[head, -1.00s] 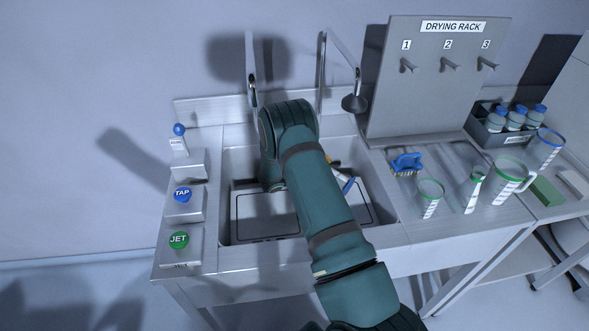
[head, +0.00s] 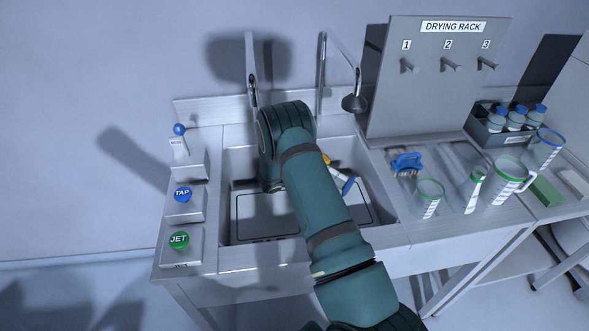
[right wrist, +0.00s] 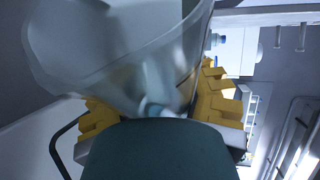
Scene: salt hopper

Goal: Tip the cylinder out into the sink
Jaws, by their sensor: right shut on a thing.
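My right gripper (right wrist: 158,100) has yellow fingers shut on a clear cylinder (right wrist: 115,50), which fills the upper left of the right wrist view. In the head view, my right arm reaches over the sink (head: 228,165) and hides most of the gripper. A yellow finger and a blue-and-white part of the cylinder (head: 347,184) show just right of the arm, within the sink's outline. The cylinder looks tilted there. I cannot tell whether anything is inside it. My left gripper is not in view.
Two faucets (head: 322,75) rise behind the sink. TAP (head: 182,195) and JET (head: 179,240) buttons stand on its left. A blue brush (head: 406,164), a green-rimmed beaker (head: 428,198) and other glassware stand right, below the drying rack (head: 430,100).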

